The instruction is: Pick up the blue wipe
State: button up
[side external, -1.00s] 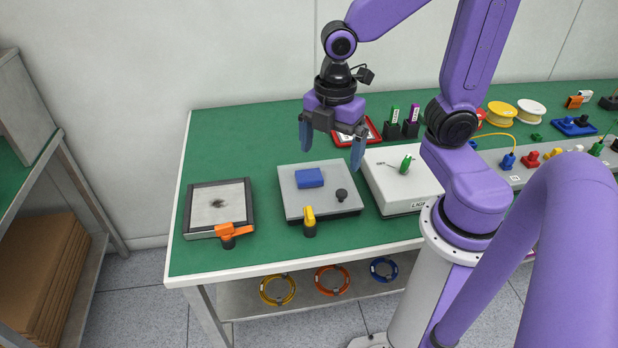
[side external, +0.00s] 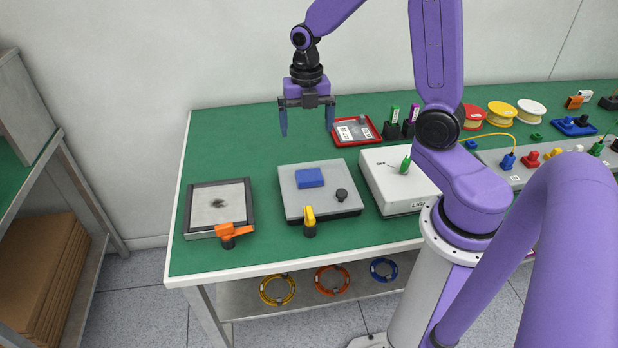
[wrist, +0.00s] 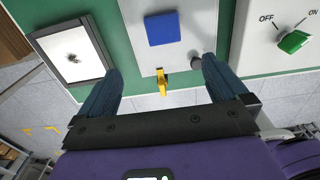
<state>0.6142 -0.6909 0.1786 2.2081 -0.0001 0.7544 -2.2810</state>
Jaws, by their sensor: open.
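The blue wipe (side external: 309,178) is a small flat block lying on the light grey plate (side external: 300,207) on the green table. In the wrist view the blue wipe (wrist: 162,29) lies beyond the fingertips, between their lines. My gripper (side external: 308,130) is open and empty, well above the table and, in the side view, above the wipe in the picture. Its two blue-grey fingers also show in the wrist view (wrist: 160,75), spread wide apart. Nothing hides the wipe.
A black knob (side external: 341,195) stands on the plate, and a yellow-handled clamp (side external: 309,220) at its front edge. A framed panel with an orange clamp (side external: 231,232) is to the left. A white box with a green switch (side external: 405,164) is to the right. A red tray (side external: 357,131) lies behind.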

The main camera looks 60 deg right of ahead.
send_over(309, 176)
notch_tip(309, 176, down, 10)
jog(key=shift+w+a, duration=0.15)
jog(key=f, duration=0.3)
jog(key=shift+s+d+f, duration=0.2)
jog(key=shift+s, duration=0.1)
jog(key=shift+w+f, duration=0.1)
jog(key=shift+f, duration=0.8)
jog(key=c, duration=1)
